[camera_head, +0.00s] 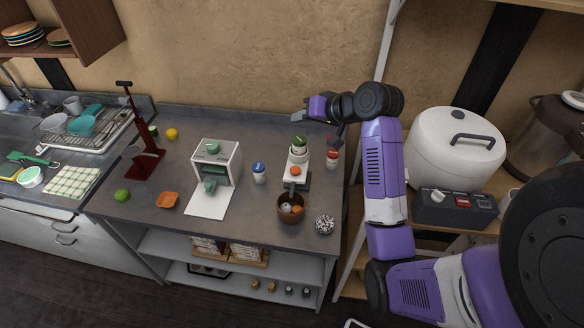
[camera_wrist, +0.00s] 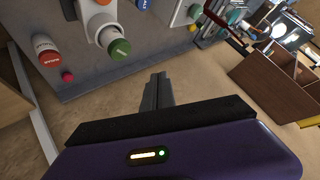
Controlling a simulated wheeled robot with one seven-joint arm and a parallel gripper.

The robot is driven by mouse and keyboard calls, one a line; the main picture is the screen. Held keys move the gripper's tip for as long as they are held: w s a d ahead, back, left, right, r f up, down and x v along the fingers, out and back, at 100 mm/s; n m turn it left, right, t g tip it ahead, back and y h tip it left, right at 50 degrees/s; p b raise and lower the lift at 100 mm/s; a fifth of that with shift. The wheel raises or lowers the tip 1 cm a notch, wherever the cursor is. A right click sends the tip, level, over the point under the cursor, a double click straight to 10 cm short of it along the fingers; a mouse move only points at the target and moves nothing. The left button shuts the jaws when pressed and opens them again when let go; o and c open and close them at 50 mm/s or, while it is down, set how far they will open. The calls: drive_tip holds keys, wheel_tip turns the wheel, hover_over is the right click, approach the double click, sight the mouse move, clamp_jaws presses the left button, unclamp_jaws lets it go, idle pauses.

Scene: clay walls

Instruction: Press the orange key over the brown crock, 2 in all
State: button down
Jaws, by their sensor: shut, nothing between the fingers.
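The orange key (camera_head: 296,170) is on the front of a white dispenser (camera_head: 303,158) with a green-topped part (camera_head: 299,142). Its orange edge also shows at the top of the wrist view (camera_wrist: 103,2). The brown crock (camera_head: 291,208) stands below the key, in front of the dispenser, with small pale and orange round pieces inside. The wrist view does not show the crock. My gripper (camera_head: 298,118) is above and behind the dispenser, near the wall, apart from the key. Its fingers (camera_wrist: 157,88) are together and empty in the wrist view.
A red-topped jar (camera_head: 332,158) stands right of the dispenser and a blue-topped jar (camera_head: 259,172) left of it. A white machine (camera_head: 215,165) stands further left. A speckled ball (camera_head: 325,224) lies right of the crock. A white cooker (camera_head: 455,148) is at the right.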

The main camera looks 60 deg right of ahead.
drive_tip(key=a+f, duration=0.1)
drive_tip(key=s+a+f+g+y, duration=0.1)
drive_tip(key=a+f+y, duration=0.1)
drive_tip(key=shift+s+a+f, duration=0.2)
drive_tip(key=shift+s+a, duration=0.05)
drive_tip(key=shift+a, duration=0.1)
drive_tip(key=shift+f, duration=0.15)
drive_tip(key=b, duration=0.8)
hover_over(298, 171)
wheel_tip(298, 171, down, 6)
drive_tip(key=shift+f, duration=1.25)
drive_tip(key=shift+f, duration=0.15)
idle(0.5)
drive_tip(key=shift+f, duration=0.3)
